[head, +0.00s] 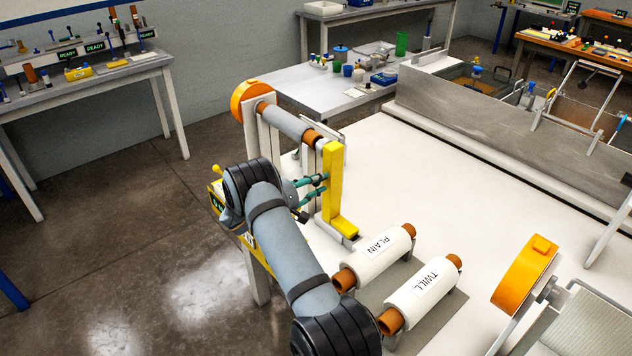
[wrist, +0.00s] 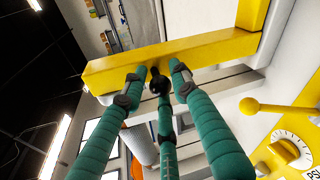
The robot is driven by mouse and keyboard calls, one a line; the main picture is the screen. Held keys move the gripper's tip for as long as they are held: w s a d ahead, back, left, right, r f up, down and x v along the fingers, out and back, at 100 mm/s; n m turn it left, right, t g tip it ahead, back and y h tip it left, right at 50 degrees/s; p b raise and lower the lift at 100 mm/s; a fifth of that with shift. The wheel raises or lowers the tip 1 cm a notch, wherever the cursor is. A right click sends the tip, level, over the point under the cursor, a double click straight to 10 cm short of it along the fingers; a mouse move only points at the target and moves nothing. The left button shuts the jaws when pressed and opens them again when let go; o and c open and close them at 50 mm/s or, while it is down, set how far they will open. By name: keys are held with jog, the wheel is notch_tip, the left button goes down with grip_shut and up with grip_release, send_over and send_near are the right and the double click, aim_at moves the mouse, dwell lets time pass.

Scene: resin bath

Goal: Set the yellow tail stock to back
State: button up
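The yellow tail stock (head: 333,185) is an upright yellow post with a foot at its lower right, on the near left part of the white table. Its yellow bar (wrist: 175,58) runs across the wrist view. My gripper (head: 325,183) is at the post's left side, with its teal fingers pointing at it. In the wrist view, the dark fingertips (wrist: 158,80) overlap or lie close to the bar's edge. I cannot tell whether they touch it or how far the fingers are closed. A grey roll (head: 287,122) with brown ends lies behind, its near end close to the post's top.
An orange wheel (head: 252,98) stands at the roll's far end. Rolls marked PLAIN (head: 384,255) and TWILL (head: 425,293) lie right of my arm. Another orange wheel (head: 524,275) is at the right. The white table (head: 425,180) is clear right of the tail stock. A yellow panel with a dial (wrist: 292,150) is near my gripper.

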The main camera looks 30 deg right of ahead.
jog(key=shift+c, duration=0.3)
grip_shut()
dwell(0.4)
